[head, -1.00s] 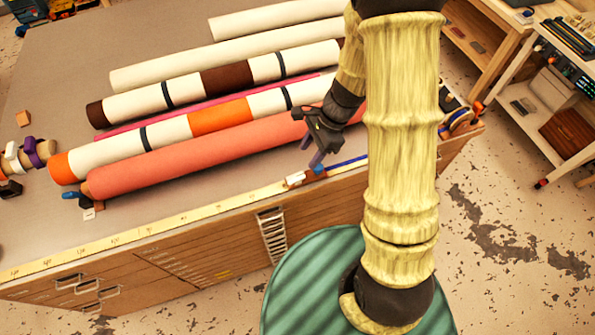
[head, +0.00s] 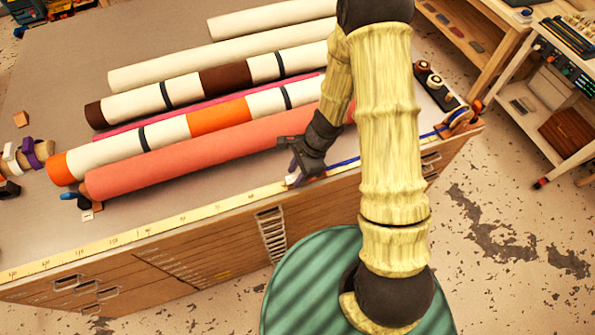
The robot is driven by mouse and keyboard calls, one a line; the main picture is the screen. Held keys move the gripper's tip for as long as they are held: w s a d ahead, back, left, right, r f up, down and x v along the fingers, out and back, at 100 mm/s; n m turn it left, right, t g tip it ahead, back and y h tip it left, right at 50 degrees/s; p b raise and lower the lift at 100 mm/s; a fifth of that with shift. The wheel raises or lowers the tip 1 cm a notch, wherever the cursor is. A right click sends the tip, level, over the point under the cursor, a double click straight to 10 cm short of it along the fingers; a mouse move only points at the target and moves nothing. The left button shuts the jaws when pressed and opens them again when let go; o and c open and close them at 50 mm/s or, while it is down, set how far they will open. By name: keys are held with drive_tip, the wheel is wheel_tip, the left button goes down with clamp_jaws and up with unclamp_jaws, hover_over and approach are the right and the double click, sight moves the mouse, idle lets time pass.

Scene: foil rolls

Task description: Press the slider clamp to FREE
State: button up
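A small white block (head: 291,180) sits on the ruler strip at the table's front edge. It may be part of the slider clamp, but it is too small and too covered to read any FREE marking. My gripper (head: 295,174) points down at this spot, with its dark body above and its purplish fingertips at or just over the block. I cannot tell whether they touch it or how far apart they are. A blue cord (head: 347,162) runs right from beside the gripper along the edge.
A coral roll (head: 190,161) lies just behind and left of my gripper. White rolls with orange and brown bands (head: 225,79) lie farther back. The yellow ruler strip (head: 160,221) follows the front edge. Spools (head: 433,82) stand at the table's right end.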

drive_tip(key=c, duration=0.6)
drive_tip(key=shift+c, duration=0.2)
drive_tip(key=shift+f, duration=0.15)
drive_tip(key=shift+w+d+f+y+b, duration=0.15)
drive_tip(key=shift+y+b, duration=0.55)
drive_tip(key=shift+b, duration=0.15)
drive_tip(key=y+b, duration=0.1)
drive_tip(key=g+y+b, duration=0.1)
drive_tip(key=shift+d+y, duration=0.3)
drive_tip(key=shift+y, duration=0.4)
drive_tip(key=o, duration=1)
